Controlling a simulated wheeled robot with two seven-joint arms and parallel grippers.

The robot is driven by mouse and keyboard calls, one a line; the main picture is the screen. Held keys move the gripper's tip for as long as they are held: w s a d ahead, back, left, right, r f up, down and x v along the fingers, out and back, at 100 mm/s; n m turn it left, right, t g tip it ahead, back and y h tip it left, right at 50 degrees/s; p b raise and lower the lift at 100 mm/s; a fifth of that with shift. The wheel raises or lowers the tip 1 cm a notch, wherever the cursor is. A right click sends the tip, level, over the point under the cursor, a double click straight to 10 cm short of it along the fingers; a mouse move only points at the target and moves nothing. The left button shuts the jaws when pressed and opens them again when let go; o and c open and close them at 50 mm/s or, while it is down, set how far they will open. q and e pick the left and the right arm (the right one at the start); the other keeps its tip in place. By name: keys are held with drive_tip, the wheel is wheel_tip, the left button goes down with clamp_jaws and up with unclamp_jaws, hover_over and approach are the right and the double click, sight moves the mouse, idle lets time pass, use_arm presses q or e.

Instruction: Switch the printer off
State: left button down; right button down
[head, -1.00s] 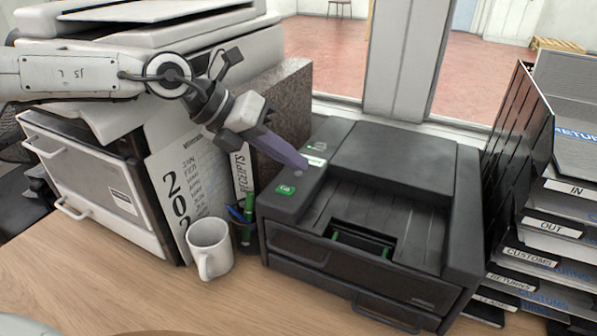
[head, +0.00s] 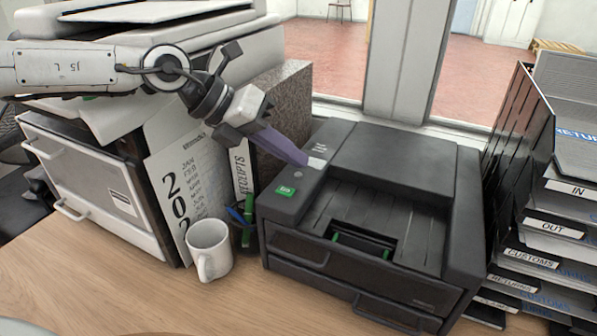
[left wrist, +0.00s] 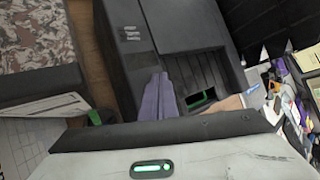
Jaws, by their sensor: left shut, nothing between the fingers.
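The dark printer (head: 395,160) stands on the counter, and its top also shows in the left wrist view (left wrist: 165,25). Its left-hand panel carries a small pale label or display (head: 316,163), a small round grey button (head: 298,174) and a green marking (head: 286,190). My left gripper (head: 303,162) is shut and empty, its purple fingers pointing down at the panel just behind the round button. I cannot tell whether the tips touch the panel. In the left wrist view the shut fingers (left wrist: 158,98) hide part of the panel. My right gripper is not in view.
A white mug (head: 209,250) and a pen cup (head: 243,232) stand left of the printer. A calendar (head: 185,190), a receipts binder (head: 241,172) and a large copier (head: 95,185) are further left. Labelled trays (head: 553,228) stand at the right. Bare counter lies in front.

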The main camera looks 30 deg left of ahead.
use_arm(q)
wheel_tip(320, 180, up, 6)
drive_tip(key=p, duration=0.3)
idle(0.5)
idle(0.4)
